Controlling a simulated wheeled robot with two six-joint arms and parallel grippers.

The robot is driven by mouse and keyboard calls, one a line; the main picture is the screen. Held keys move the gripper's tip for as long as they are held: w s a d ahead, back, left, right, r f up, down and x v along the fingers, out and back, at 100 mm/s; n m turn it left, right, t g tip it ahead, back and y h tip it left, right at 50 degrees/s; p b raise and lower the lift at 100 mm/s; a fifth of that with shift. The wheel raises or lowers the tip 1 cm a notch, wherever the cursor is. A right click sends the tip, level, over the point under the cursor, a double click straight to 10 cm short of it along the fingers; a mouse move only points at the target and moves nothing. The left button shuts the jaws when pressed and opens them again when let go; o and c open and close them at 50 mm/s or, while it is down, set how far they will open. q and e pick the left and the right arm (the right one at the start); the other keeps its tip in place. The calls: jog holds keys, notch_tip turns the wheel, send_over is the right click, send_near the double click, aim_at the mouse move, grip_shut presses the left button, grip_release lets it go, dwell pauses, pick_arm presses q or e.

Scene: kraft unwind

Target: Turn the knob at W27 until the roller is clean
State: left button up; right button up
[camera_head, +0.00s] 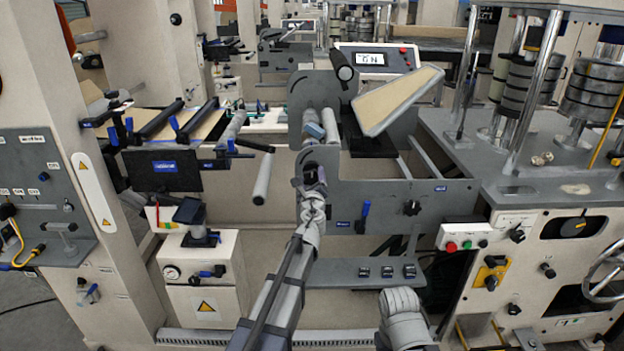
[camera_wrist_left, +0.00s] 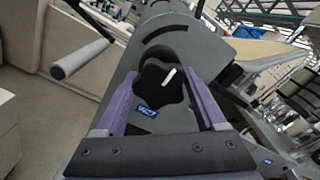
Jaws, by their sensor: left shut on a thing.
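My left gripper (camera_head: 312,182) reaches up to the grey side plate of the middle machine in the head view. In the left wrist view its two purple fingers stand on either side of a black lobed knob (camera_wrist_left: 160,92) with a white pointer mark, and it is shut on this knob. A small blue label (camera_wrist_left: 145,112) sits just below the knob; its text looks like W27. In the head view the gripper mostly hides the knob. Pale rollers (camera_head: 330,126) lie between the plates above the gripper; I cannot tell how clean they are.
A pale roller on a bent arm (camera_head: 262,178) sticks out left of my gripper. A tilted tan-faced panel (camera_head: 398,100) and a display box (camera_head: 375,61) stand above right. A blue-handled lever (camera_head: 365,210) and another black knob (camera_head: 411,208) are on the plate's lower right.

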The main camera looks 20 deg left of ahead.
pick_arm(q)
jog(key=c, duration=0.3)
jog(key=m, duration=0.5)
jog(key=shift+c, duration=0.2)
jog(key=m, duration=1)
jog(key=o, duration=1.3)
jog(key=shift+o, duration=0.2)
